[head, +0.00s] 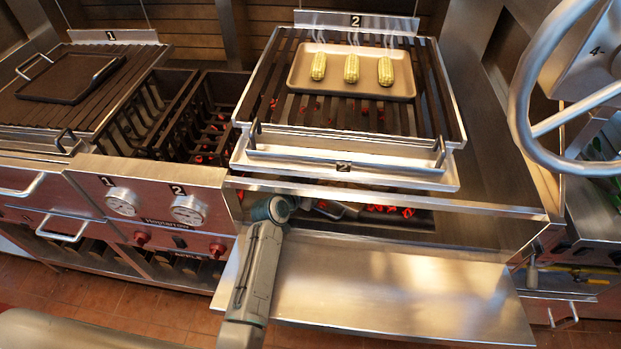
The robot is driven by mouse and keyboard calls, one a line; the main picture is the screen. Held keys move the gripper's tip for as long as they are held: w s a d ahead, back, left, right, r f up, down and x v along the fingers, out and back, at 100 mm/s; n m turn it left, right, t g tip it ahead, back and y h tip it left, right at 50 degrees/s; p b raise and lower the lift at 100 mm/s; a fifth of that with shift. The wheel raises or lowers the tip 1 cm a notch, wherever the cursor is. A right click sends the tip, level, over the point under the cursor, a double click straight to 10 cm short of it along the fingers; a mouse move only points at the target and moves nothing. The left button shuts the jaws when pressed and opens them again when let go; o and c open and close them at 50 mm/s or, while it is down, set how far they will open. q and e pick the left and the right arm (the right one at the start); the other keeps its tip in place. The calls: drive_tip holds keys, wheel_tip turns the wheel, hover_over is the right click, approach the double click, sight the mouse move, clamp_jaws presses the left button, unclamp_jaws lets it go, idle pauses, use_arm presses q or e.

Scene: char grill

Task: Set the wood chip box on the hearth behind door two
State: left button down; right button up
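Door two (400,300) appears as a wide steel panel folded down flat below grill 2. Above it is a low opening, and the hearth (420,221) shows inside as a dark bed with glowing red coals. My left arm (262,265) comes up from the lower left across the left end of the door, and its wrist reaches into the opening. A small grey piece shows just right of the wrist; I cannot tell what it is. My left gripper's fingers are not clearly seen. I cannot make out the wood chip box. My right gripper is out of view.
Grate 2 (262,95) holds a tray (305,88) with three steaming corn cobs. A steel rail (480,205) runs over the opening. Grill 1 with a dark griddle (70,75) is at the left. A large wheel (520,110) hangs at the right.

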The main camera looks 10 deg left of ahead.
use_arm(q)
drive_tip(key=shift+w+f, duration=0.1)
drive_tip(key=shift+w, duration=0.05)
drive_tip(key=shift+f, duration=0.15)
drive_tip(key=c, duration=1.6)
unclamp_jaws()
drive_tip(key=shift+c, duration=0.2)
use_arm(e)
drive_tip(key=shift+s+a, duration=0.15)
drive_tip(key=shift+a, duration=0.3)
use_arm(q)
drive_tip(key=shift+r, duration=0.2)
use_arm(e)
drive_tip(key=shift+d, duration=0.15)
